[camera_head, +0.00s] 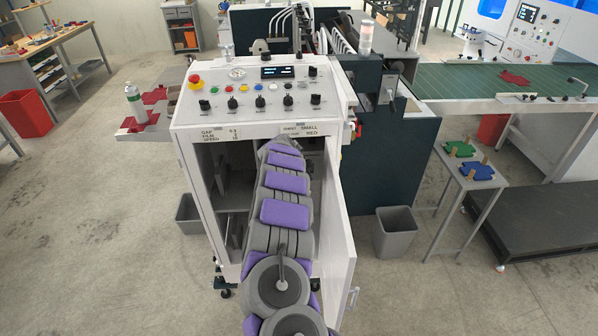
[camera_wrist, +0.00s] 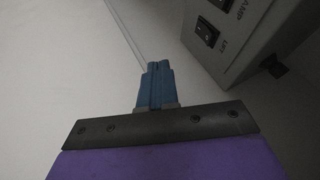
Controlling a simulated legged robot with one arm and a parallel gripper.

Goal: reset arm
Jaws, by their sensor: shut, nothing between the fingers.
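My arm, grey with purple pads, reaches forward into the open cabinet (camera_head: 213,229) under the control panel. In the head view my gripper is hidden inside the cabinet. In the wrist view my gripper (camera_wrist: 158,68) shows with its blue fingers together and nothing between them. It is inside the cabinet, near a pale wall (camera_wrist: 60,70). A grey box (camera_wrist: 245,35) with black rocker switches, one labelled LIFT, is to the right of the fingers and appears apart from them.
The cabinet door (camera_head: 338,215) stands open close to the right of my arm. The control panel (camera_head: 262,92) is above it. Grey bins (camera_head: 395,235) stand on both sides. A small table (camera_head: 468,180) with coloured pieces is at right. Floor at left is mostly clear.

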